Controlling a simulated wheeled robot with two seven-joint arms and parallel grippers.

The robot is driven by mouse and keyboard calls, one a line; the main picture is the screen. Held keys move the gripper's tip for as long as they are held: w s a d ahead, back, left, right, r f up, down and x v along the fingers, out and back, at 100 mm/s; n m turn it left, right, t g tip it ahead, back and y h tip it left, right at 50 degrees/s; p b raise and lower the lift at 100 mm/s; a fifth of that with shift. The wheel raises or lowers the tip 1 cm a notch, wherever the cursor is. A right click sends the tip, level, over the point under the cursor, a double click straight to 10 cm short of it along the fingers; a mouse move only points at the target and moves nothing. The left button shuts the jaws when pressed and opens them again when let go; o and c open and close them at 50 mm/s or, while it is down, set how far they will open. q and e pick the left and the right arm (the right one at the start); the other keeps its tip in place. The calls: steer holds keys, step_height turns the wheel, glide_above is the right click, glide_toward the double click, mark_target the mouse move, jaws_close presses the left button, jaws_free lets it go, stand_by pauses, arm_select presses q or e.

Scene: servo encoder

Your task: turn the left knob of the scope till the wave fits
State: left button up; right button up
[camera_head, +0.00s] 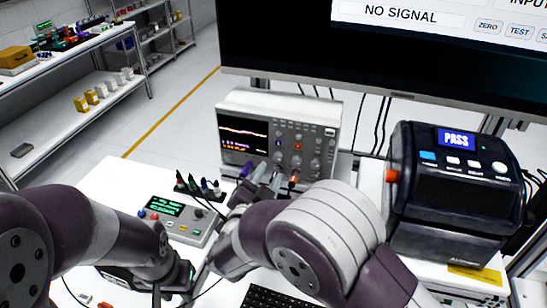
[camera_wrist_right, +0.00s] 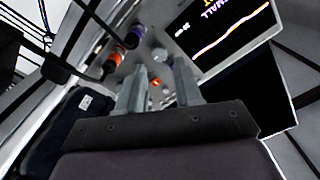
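The scope (camera_head: 285,103) is a light grey box on the white bench, with a dark screen (camera_head: 243,138) at its left and knobs at its right. The wrist view shows part of the screen (camera_wrist_right: 222,30), with an orange and a pale trace close together and text ending in "SMALL". My right gripper (camera_head: 262,174) is in front of the scope's lower panel. In the wrist view its fingers (camera_wrist_right: 161,72) are apart, with an orange button and a grey knob (camera_wrist_right: 160,54) showing beyond the gap. Contact is unclear. My left gripper (camera_head: 172,290) is low at the left, its tips unclear.
A small grey device with a green display (camera_head: 165,207) stands left of my right gripper. A black printer-like box showing PASS (camera_head: 455,180) is at the right, below a big monitor (camera_head: 390,60). A keyboard (camera_head: 270,297) lies in front.

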mark_target(277, 160)
steer(key=p+x, duration=0.1)
steer(key=x, duration=0.3)
steer(key=shift+w+d, duration=0.15)
steer(key=shift+d, duration=0.05)
steer(key=shift+w, duration=0.35)
steer(key=shift+d, duration=0.1)
steer(key=shift+c, duration=0.4)
jaws_close()
steer(key=shift+n, duration=0.4)
steer(key=n+p, duration=0.1)
steer(key=n, duration=0.2)
steer(key=shift+p, duration=0.3)
steer(key=shift+n+p, duration=0.3)
steer(key=shift+n, duration=0.6)
steer(key=shift+f, duration=0.1)
